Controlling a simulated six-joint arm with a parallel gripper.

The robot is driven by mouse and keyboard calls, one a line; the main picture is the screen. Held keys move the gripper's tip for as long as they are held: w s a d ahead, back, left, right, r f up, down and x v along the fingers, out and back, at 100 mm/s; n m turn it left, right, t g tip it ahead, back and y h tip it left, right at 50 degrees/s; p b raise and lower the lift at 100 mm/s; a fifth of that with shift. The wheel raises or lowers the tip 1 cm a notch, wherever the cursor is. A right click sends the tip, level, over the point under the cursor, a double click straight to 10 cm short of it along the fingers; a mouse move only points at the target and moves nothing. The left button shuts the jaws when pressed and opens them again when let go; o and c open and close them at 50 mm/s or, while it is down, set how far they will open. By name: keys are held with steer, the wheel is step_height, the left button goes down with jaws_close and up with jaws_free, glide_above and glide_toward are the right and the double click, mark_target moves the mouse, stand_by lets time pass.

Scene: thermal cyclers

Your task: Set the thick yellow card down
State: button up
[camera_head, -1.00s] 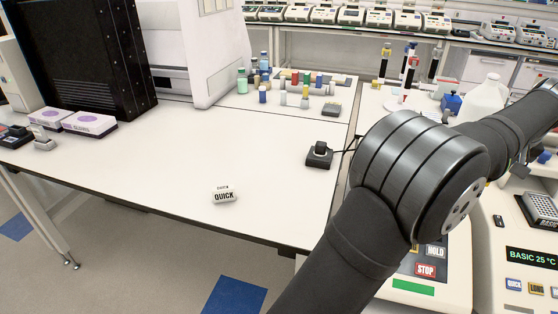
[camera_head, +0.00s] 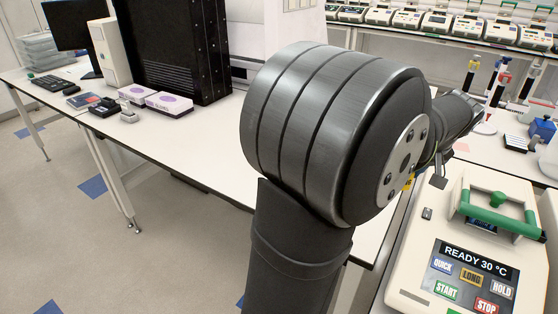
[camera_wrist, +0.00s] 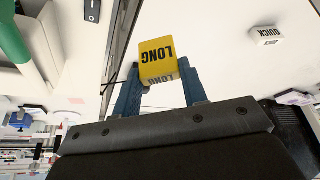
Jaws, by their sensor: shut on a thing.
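In the wrist view, the thick yellow card (camera_wrist: 158,60), a block marked LONG in black, is between the blue fingers of my gripper (camera_wrist: 158,82). The gripper is shut on it, and the card sticks out past the fingertips. White table surface shows behind the card; I cannot tell how high it is above the table. In the head view my arm covers the middle of the picture and hides the gripper and most or all of the card.
A white block marked QUICK (camera_wrist: 268,36) lies on the white table (camera_head: 195,145). A thermal cycler (camera_head: 450,245) with a green handle and READY 30 °C display stands at right. Glove boxes (camera_head: 168,103) and a black cabinet (camera_head: 180,55) stand toward the back left.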

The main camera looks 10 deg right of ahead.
steer(key=a+f+n, duration=0.1)
steer(key=a+f, duration=0.2)
steer(key=a, duration=0.6)
steer(key=shift+w+a+f, duration=0.7)
steer(key=shift+w+f, duration=0.9)
steer(key=shift+f, duration=0.2)
steer(key=shift+w+a+f, duration=0.75)
steer(key=shift+w+f, duration=0.9)
steer(key=shift+f, duration=0.15)
steer(key=shift+w+a+f, duration=0.7)
steer(key=shift+w+f, duration=0.9)
steer(key=shift+f, duration=0.2)
steer(key=shift+f, duration=0.1)
steer(key=o, duration=1)
steer(key=shift+c, duration=0.2)
steer(key=v, duration=1.2)
steer(key=shift+d, duration=0.2)
